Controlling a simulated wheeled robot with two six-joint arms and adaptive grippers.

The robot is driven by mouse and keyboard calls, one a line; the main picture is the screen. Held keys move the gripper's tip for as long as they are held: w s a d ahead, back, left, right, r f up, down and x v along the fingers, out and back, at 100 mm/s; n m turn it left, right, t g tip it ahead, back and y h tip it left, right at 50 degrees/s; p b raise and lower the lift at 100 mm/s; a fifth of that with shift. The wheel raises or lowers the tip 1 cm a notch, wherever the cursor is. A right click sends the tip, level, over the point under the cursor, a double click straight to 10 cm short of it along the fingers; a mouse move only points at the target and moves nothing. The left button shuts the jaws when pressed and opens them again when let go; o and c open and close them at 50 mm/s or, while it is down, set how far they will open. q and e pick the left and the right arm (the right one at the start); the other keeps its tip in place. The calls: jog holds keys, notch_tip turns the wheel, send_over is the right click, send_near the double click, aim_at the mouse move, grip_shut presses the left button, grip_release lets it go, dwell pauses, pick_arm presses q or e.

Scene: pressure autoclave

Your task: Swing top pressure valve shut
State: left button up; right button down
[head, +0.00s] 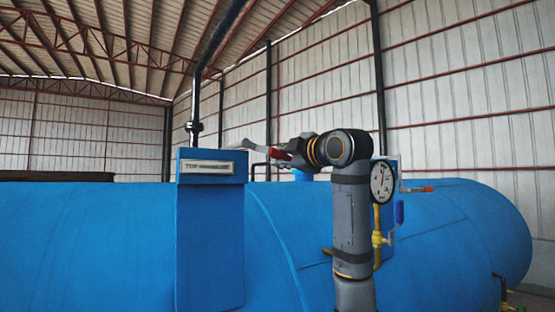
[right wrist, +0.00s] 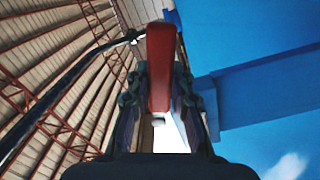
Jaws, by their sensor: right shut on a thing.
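The valve lever has a red grip (head: 280,154) with a pale grey metal part (head: 240,145) running to the left, above the blue vessel top. In the right wrist view the red grip (right wrist: 161,65) lies between the two dark fingers. My right gripper (head: 284,149) is shut on this red grip. The gripper and wrist partly hide the lever in the head view. The valve body is hard to make out. My left gripper is not in view.
A blue post with a label plate (head: 209,168) stands left of the lever. A black pipe (head: 196,95) rises behind it. The blue vessel (head: 460,225) fills the foreground. A round gauge (head: 382,182) and another red-handled valve (head: 415,189) sit right of my arm.

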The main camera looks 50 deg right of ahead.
aim_at(283, 153)
jog(key=shift+s+d+r+n, duration=0.1)
jog(key=shift+d+r+n, duration=0.05)
jog(key=shift+r+n, duration=0.75)
jog(key=shift+d+r+n, duration=0.1)
jog(key=shift+r+n, duration=0.6)
jog(key=shift+n, duration=0.4)
jog(key=shift+r, duration=0.1)
jog(key=c, duration=1.2)
grip_release()
jog(key=shift+o, duration=0.2)
jog(key=v, duration=1.2)
jog(key=shift+s, duration=0.1)
